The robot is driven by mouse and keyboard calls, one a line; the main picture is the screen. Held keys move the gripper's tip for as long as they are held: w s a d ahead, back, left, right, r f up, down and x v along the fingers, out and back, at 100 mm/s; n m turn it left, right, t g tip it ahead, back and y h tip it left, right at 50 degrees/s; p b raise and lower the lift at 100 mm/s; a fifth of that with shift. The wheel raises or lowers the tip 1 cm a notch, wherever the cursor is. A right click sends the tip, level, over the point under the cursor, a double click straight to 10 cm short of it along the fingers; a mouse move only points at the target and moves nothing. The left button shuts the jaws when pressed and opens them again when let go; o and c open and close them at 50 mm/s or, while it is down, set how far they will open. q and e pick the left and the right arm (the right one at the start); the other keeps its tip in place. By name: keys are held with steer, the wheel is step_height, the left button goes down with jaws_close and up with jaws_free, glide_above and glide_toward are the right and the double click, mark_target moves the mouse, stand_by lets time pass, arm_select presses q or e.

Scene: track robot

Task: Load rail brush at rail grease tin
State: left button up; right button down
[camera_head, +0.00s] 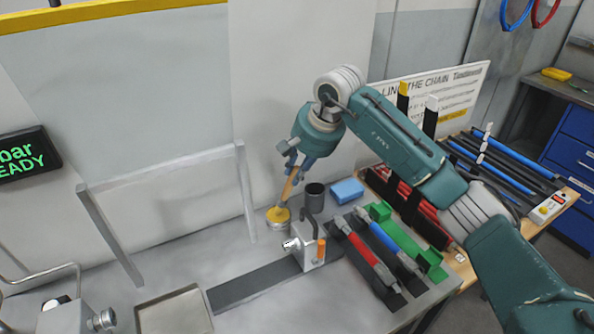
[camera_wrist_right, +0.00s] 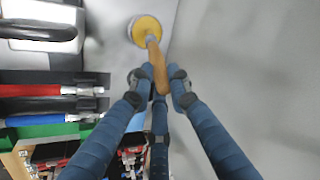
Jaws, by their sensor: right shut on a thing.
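My right gripper (camera_head: 295,168) is shut on the wooden handle of the rail brush (camera_head: 287,190) and holds it tilted, lower end down. The brush reaches down to the rail grease tin (camera_head: 279,225), a small round tin with yellow grease on top. In the right wrist view the brush handle (camera_wrist_right: 157,67) runs between the fingertips of my right gripper (camera_wrist_right: 155,84). Its far end meets the yellow top of the tin (camera_wrist_right: 139,24). The bristles are hidden, and I cannot tell how deep they sit in the grease. My left gripper is out of view.
A dark cup (camera_head: 314,196) and a blue block (camera_head: 347,190) stand right of the tin. A metal block with a crank (camera_head: 311,252) stands in front, by a dark strip (camera_head: 255,284). Red and blue tools lie further right. A metal frame (camera_head: 108,240) stands left.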

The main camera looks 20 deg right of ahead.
steer(key=shift+w+r+p, duration=0.1)
steer(key=shift+r+p, duration=0.45)
steer(key=shift+r, duration=0.35)
steer(key=shift+r+p, duration=1.4)
steer(key=shift+r, duration=1.1)
